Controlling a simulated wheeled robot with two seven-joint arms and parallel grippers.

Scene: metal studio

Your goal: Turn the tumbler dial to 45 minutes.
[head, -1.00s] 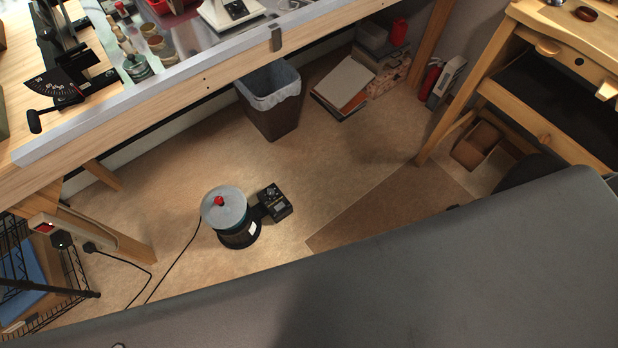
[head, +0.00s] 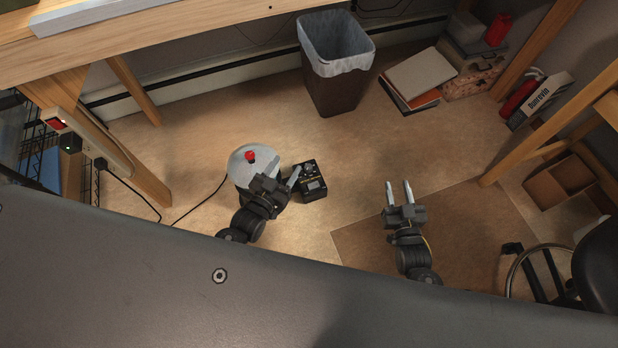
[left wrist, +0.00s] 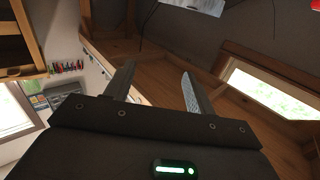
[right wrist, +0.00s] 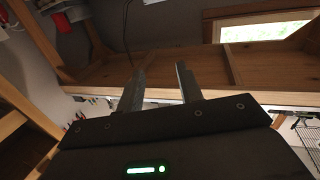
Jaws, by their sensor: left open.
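The tumbler, a drum with a pale lid and a red knob (head: 250,156), stands on the floor left of centre in the head view. Its black control box (head: 308,181) sits at its right; the dial on it is too small to read. My left gripper (head: 286,178) is in front of the tumbler, partly covering it, and looks close to the box's left side in the picture. It is open and empty in the left wrist view (left wrist: 155,88). My right gripper (head: 398,192) is open and empty over the floor mat, right of the box; it also shows in the right wrist view (right wrist: 160,85).
A lined waste bin (head: 335,75) stands behind the box. Books (head: 418,78) lie at the back right. A bench leg (head: 135,90) and a power cord (head: 200,203) are at the left. A wheeled stool (head: 545,280) is at the right. Floor between bin and box is clear.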

